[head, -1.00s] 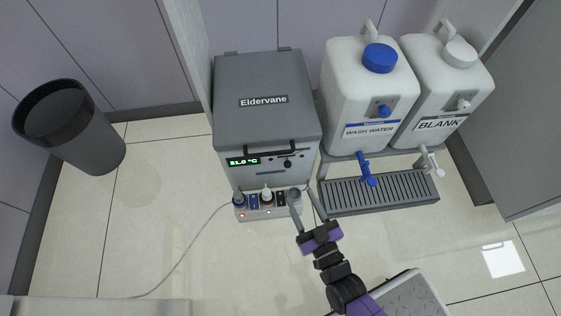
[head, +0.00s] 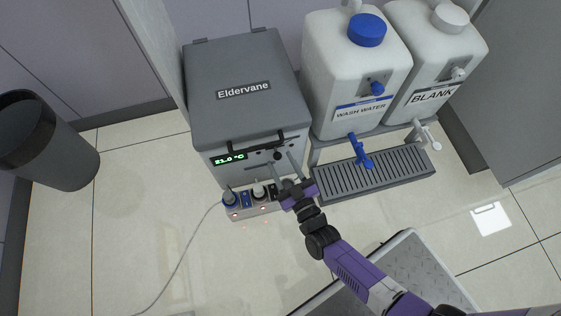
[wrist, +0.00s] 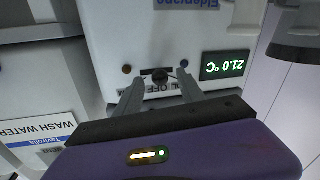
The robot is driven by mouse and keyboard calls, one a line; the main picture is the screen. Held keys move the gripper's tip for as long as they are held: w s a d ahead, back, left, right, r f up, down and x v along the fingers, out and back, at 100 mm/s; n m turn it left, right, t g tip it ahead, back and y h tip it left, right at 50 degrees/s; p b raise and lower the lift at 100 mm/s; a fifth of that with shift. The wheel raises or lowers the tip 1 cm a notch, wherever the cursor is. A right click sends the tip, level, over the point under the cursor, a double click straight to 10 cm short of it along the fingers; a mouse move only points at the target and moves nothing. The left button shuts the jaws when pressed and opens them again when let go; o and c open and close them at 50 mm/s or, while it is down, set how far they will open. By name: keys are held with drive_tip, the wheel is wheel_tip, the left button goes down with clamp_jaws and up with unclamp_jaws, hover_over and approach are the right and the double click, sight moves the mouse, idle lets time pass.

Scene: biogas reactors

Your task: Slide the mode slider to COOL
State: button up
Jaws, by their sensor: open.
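The grey Eldervane unit (head: 235,100) has a front panel with a green display (head: 229,159) reading 21.0 °C. A dark slider knob (head: 277,156) sits on a thin horizontal slot right of the display. It also shows in the wrist view (wrist: 160,75), where the panel appears upside down. My gripper (head: 281,161) is open in front of the panel, its fingertips on either side of the knob. In the wrist view my gripper (wrist: 158,81) spans the knob with gaps at both sides; contact cannot be told. An OFF label shows between the fingers; other lettering is partly hidden.
A black handle (head: 257,146) crosses the unit's front above the slot. A power strip (head: 262,209) with plugs lies below. The WASH WATER (head: 352,75) and BLANK (head: 437,60) containers stand to the right above a slatted drip tray (head: 374,177).

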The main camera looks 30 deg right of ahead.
drive_tip(key=shift+w+d, duration=0.1)
drive_tip(key=shift+w, duration=0.45)
clamp_jaws()
idle(1.1)
